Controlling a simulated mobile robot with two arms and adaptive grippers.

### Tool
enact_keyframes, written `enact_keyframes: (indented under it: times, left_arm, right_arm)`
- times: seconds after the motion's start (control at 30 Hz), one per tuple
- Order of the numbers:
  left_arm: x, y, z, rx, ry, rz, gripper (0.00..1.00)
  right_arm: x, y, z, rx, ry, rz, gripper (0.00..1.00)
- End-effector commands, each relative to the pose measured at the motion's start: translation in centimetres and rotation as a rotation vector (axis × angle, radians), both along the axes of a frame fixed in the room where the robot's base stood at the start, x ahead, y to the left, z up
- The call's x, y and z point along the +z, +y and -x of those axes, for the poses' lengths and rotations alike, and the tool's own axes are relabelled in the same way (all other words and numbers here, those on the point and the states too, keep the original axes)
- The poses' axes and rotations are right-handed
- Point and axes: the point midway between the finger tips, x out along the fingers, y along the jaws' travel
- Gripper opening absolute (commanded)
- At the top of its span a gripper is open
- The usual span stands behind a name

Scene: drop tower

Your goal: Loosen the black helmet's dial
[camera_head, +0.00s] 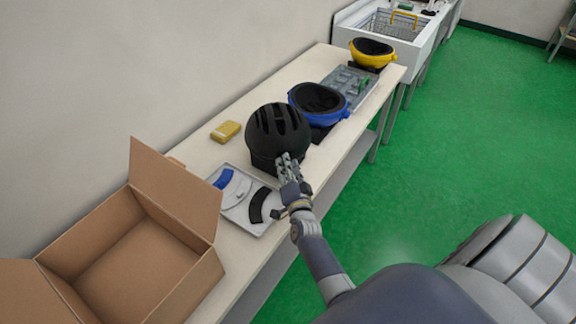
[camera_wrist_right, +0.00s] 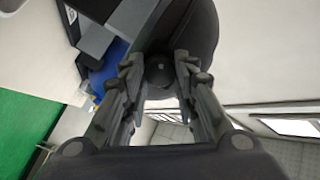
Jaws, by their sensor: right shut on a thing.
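The black helmet (camera_head: 278,130) sits on the pale bench with its vent slots facing up. In the right wrist view its dark shell (camera_wrist_right: 190,30) fills the upper middle. The dial (camera_wrist_right: 159,69) shows there as a small dark round knob between my fingers. My right gripper (camera_head: 287,162) is at the helmet's near lower edge. Its two fingers (camera_wrist_right: 160,75) are on either side of the dial and shut on it. The dial is hidden in the head view. My left gripper is not in view.
An open cardboard box (camera_head: 150,250) stands at the near left. A grey tray (camera_head: 236,214) with curved pads lies beside the helmet, and a yellow block (camera_head: 225,131) behind. Blue (camera_head: 319,119) and yellow (camera_head: 373,61) helmets stand farther along. Green floor (camera_head: 450,160) is clear at right.

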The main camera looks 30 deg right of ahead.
Motion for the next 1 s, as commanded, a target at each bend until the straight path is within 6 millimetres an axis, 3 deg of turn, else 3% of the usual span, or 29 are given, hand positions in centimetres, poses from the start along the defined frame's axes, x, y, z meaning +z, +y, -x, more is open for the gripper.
enact_keyframes:
  times: [1.0]
  left_arm:
    - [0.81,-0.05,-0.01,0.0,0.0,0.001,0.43]
  right_arm:
    - [0.21,0.12,-0.11,-0.004,0.338,0.824,0.03]
